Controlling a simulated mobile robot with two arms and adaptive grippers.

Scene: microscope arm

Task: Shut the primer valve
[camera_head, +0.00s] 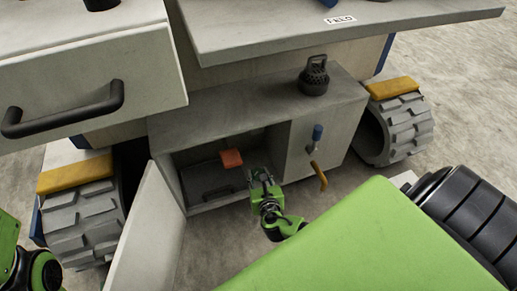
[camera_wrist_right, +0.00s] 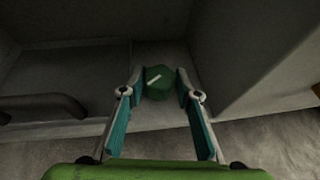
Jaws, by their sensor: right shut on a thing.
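A dark green knob (camera_wrist_right: 158,85) with a white line on its face, likely the primer valve, shows in the right wrist view. It sits low inside an open grey compartment, near its right wall, and its white line is slanted, rising to the right. My right gripper (camera_head: 263,184) reaches into the compartment's right side. Its two fingertips are shut on the knob, one on each side. In the head view the gripper hides the knob. My left gripper is out of view; only part of the left arm shows at the lower left.
The cabinet door (camera_head: 146,235) stands open on the left. An orange block (camera_head: 231,159) is inside the compartment. A yellow lever (camera_head: 319,176) and blue-tipped fitting (camera_head: 317,133) are on the front panel at right. A drawer (camera_head: 100,80) juts out above left.

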